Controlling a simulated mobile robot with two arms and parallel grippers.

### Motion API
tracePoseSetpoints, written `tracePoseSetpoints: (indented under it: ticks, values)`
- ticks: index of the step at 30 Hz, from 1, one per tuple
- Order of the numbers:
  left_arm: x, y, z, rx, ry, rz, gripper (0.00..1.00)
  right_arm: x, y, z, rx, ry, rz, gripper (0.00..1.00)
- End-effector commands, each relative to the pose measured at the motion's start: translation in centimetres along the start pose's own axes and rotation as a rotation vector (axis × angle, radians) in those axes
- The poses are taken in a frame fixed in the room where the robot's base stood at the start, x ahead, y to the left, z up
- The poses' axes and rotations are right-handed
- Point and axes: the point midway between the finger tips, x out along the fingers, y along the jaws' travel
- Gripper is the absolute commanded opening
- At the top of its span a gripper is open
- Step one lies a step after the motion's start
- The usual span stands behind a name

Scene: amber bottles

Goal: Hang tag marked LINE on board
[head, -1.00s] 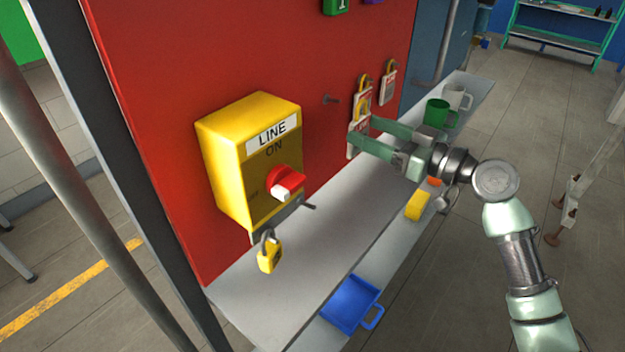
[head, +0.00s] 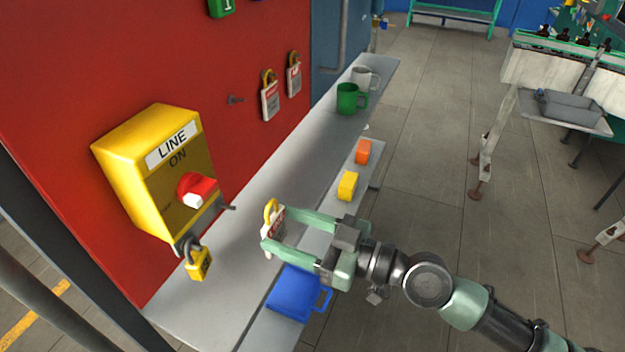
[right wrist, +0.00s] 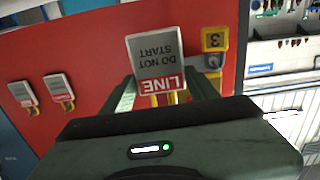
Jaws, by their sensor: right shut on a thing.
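My right gripper (head: 277,235) is shut on a white tag with a red band and a yellow hook (head: 272,208). In the right wrist view the tag (right wrist: 155,62) is upside down between the fingers and reads LINE, DO NOT START. It is held over the grey shelf, in front of the red board (head: 60,90) and apart from it. Two similar tags, (head: 270,100) and (head: 294,78), hang on the board. My left gripper is not in view.
A yellow LINE switch box (head: 140,170) with a red knob is on the board, a yellow padlock (head: 199,263) below it. The shelf (head: 225,250) carries a green mug (head: 350,98) and a light mug (head: 366,76). A blue tray (head: 292,295) and yellow (head: 347,186) and orange blocks (head: 363,151) are lower down.

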Motion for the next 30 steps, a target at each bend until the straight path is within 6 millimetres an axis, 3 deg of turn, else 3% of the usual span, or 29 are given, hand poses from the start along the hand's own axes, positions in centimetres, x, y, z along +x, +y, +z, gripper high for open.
tracePoseSetpoints:
  ticks: [5,30]
  values:
    - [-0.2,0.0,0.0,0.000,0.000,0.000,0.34,-0.1,-1.6,0.4,0.018,0.005,-0.015,0.20]
    - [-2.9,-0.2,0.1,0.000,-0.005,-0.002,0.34,4.6,-1.7,0.8,0.018,0.005,-0.015,0.20]
